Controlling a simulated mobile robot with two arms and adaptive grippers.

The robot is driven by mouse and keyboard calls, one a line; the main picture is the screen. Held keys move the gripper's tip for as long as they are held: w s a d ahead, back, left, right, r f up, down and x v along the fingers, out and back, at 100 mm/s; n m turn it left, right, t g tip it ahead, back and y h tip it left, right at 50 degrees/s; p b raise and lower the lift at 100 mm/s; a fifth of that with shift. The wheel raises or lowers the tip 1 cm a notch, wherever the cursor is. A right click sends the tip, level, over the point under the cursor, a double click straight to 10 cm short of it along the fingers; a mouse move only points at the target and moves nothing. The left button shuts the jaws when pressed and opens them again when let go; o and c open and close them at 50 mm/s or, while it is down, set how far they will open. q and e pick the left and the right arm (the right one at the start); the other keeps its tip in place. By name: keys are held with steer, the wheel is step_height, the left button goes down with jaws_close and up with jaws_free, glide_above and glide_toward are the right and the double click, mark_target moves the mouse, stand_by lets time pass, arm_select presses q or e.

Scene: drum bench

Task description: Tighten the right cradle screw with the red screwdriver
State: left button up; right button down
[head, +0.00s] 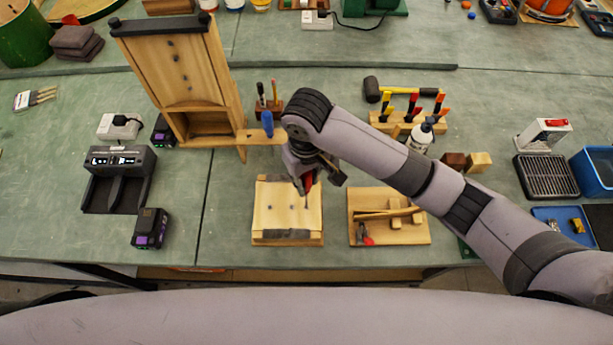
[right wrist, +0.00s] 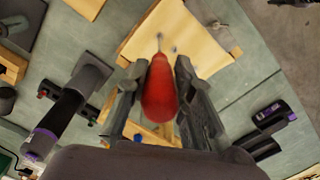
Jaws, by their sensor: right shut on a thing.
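My right gripper (head: 315,178) is shut on the red screwdriver (head: 307,183), above the right part of a pale wooden block (head: 287,228) with dark screw-like spots on top. In the right wrist view the screwdriver's red handle (right wrist: 160,92) sits between the two fingers, and its thin shaft points at the block (right wrist: 188,22). A small dark spot (right wrist: 173,50) shows close beside the shaft tip. I cannot tell whether the tip touches a screw. One spot (head: 270,207) shows left of the gripper in the head view. My left gripper is not in view.
A wooden tray (head: 420,233) with wood pieces and red-handled pliers lies right of the block. A tall wooden stand (head: 178,70) rises behind left. A charger (head: 118,165) and battery (head: 149,228) stand left. A tool rack and white bottle (head: 420,137) are behind my right arm.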

steer(key=shift+f+m, duration=0.1)
steer(key=shift+m, duration=0.3)
steer(key=shift+s, duration=0.1)
steer(key=m, duration=0.3)
steer(key=shift+m, duration=1)
steer(key=shift+f+m, duration=0.1)
steer(key=shift+m, duration=0.8)
steer(key=m, duration=0.3)
